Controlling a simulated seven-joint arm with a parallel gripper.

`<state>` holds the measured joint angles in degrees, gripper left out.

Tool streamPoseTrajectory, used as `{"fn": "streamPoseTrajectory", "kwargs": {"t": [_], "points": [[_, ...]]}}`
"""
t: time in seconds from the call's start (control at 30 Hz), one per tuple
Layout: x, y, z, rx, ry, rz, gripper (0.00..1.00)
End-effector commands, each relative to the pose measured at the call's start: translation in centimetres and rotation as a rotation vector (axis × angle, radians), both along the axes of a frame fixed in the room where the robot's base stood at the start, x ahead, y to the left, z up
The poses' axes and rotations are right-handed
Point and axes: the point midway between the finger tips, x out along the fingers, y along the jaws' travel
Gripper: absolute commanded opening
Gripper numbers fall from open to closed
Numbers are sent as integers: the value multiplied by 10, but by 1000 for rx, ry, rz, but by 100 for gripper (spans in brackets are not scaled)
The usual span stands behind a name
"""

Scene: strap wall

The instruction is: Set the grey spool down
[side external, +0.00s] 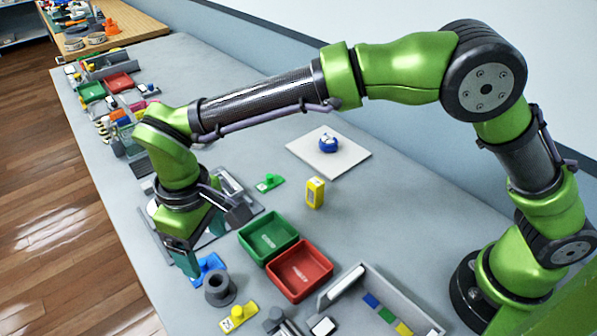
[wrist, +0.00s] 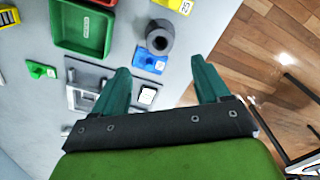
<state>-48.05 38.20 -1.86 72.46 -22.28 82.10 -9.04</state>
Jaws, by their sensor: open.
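The grey spool (side external: 219,288) stands upright on the grey table, its round hole facing up. It also shows in the wrist view (wrist: 159,38), ahead of my fingers. A blue tagged piece (wrist: 152,60) lies right beside it; I cannot tell whether they touch. My gripper (wrist: 161,68) is open, its two teal fingers wide apart with nothing between them. In the side view my gripper (side external: 192,264) hangs just behind and left of the spool, near the blue piece (side external: 208,268). The spool is apart from both fingers.
A green tray (side external: 250,246) and a red tray (side external: 300,292) stand right of the spool. A yellow tagged piece (side external: 239,317) lies in front. A grey frame fixture (side external: 262,207) lies behind. The table edge and wooden floor (wrist: 265,50) are close on one side.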

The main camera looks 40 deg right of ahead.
Motion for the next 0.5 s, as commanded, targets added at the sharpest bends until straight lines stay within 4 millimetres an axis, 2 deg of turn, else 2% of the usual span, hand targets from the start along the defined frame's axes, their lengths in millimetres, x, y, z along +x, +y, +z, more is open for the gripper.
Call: {"fn": "streamPoseTrajectory", "kwargs": {"t": [0.07,0.17,0.27,0.33,0.5], "points": [[3,-6,9,8,-6,-11,75],[10,-29,30,39,-21,-60,75],[17,-72,61,96,-53,-147,75],[17,-110,83,143,-83,-224,75],[-3,-197,123,253,-177,-412,75]]}}
